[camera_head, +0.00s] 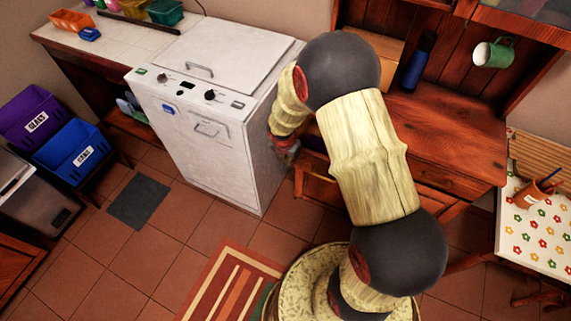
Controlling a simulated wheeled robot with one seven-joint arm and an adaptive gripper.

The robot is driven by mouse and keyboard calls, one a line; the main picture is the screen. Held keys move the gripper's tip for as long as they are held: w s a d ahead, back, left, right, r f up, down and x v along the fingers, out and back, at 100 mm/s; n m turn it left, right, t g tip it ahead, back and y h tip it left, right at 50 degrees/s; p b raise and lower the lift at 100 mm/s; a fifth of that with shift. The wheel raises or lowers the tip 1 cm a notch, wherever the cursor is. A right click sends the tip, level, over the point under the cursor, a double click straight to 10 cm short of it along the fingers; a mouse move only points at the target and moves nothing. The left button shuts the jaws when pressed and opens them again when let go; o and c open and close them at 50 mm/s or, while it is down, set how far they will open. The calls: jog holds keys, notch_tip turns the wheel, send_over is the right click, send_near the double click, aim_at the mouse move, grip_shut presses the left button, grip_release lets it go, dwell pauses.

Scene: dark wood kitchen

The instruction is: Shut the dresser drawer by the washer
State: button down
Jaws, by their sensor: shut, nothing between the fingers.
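The white washer (200,110) stands left of the wooden dresser (455,135). A dresser drawer (318,190) next to the washer's right side sticks out, with a dark gap behind its front panel. My arm crosses in front of the dresser and hides part of the drawer and dresser front. My gripper (288,148) is small in view, between the washer's right side and the drawer. It is shut and empty. I cannot tell whether it touches the drawer.
A striped rug (232,285) lies on the tiled floor in front. Purple (30,114) and blue (72,147) bins stand at the left. A flower-patterned table (535,225) is at the right.

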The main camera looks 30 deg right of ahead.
jog(key=w+d+p, duration=0.3)
jog(key=d, duration=0.1)
jog(key=w+d+p, duration=0.3)
jog(key=d+p, duration=0.1)
jog(key=w+d+p, duration=0.3)
jog(key=d+p, duration=0.1)
jog(key=shift+w+d+r, duration=0.1)
jog(key=shift+w+d, duration=0.1)
jog(key=shift+w, duration=0.15)
jog(key=shift+a, duration=0.1)
